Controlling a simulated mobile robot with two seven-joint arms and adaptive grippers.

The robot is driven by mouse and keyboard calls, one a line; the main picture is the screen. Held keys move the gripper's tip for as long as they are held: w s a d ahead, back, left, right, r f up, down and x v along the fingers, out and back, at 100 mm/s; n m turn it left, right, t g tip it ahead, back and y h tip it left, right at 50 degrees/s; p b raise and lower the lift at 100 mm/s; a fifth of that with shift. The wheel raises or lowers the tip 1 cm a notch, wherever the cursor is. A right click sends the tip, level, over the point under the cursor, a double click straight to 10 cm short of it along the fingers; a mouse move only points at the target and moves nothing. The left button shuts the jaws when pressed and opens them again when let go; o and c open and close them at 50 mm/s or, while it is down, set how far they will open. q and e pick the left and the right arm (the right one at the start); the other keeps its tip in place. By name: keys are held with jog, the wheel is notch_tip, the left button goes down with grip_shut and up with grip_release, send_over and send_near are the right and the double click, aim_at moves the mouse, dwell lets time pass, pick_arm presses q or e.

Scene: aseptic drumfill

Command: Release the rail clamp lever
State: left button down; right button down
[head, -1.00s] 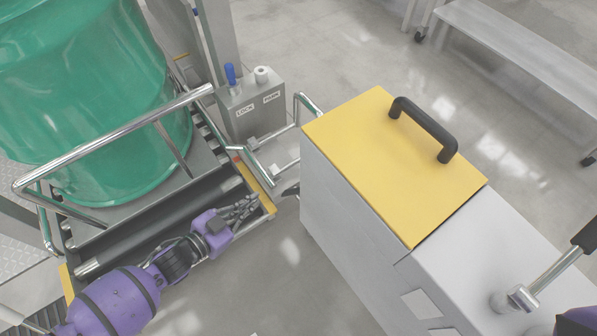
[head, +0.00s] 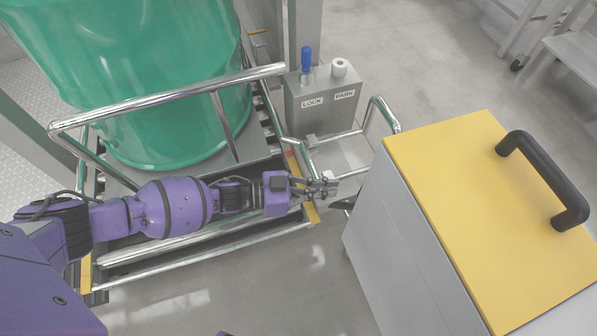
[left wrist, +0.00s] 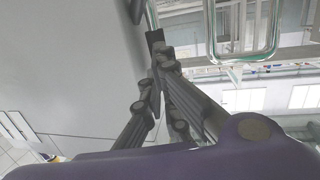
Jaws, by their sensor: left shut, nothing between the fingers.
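A short dark lever-like piece (head: 343,203) shows low beside the yellow-topped cabinet, just past my left fingertips. In the left wrist view a chrome rod with a black end (left wrist: 155,37) lies right at the fingertips; I cannot tell if they touch. A blue upright handle (head: 306,58) stands above the LOCK label on a grey box. No label marks which of these is the rail clamp lever. My left gripper (head: 333,187) is shut and empty over the right end of the platform; its fingertips also show in the left wrist view (left wrist: 164,62). My right gripper is out of view.
A green drum (head: 150,85) stands behind a chrome rail (head: 180,95) on the platform left of my gripper. The grey box (head: 322,108) also carries a white PARK knob (head: 340,68). The yellow-topped cabinet (head: 470,190) with a black handle (head: 545,175) is close on the right.

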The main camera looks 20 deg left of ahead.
pick_arm(q)
jog(key=b+x, duration=0.1)
jog(key=x, duration=0.5)
jog(key=shift+w+r, duration=0.3)
jog(key=shift+r, duration=0.05)
